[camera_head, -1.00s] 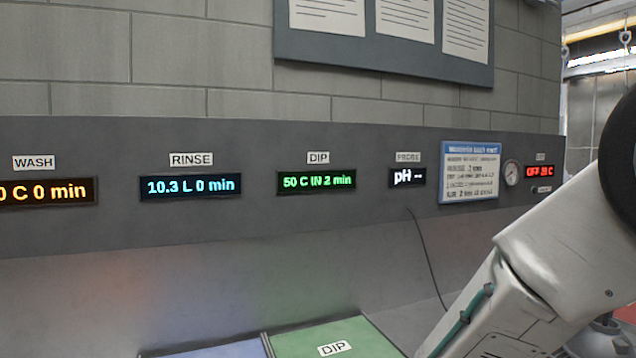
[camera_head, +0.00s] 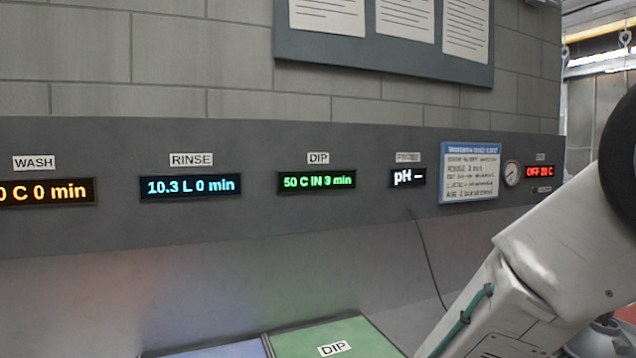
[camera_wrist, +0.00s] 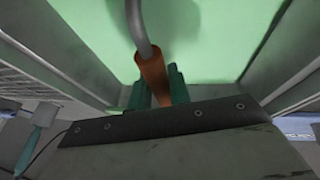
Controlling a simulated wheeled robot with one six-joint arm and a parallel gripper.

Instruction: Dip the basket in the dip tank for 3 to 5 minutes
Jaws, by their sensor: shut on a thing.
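The dip display (camera_head: 316,181) in the head view reads "50 C IN 3 min" in green. Below it is the green dip tank (camera_head: 330,340), labelled DIP, at the bottom edge of the view. In the wrist view, my gripper (camera_wrist: 156,92) has its teal fingers shut around an orange-brown grip (camera_wrist: 151,70) on a curved grey metal handle (camera_wrist: 138,25). Green (camera_wrist: 220,40) fills the space beyond the handle. The basket's body cannot be made out, and my gripper is out of the head view.
The rinse display (camera_head: 190,186) reads "10.3 L 0 min" and the probe display (camera_head: 407,177) reads "pH –". A printed notice (camera_head: 470,172) and a round gauge (camera_head: 511,173) are on the panel. A thin cable (camera_head: 428,250) hangs below the probe display. Grey walls (camera_wrist: 285,50) flank the green area.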

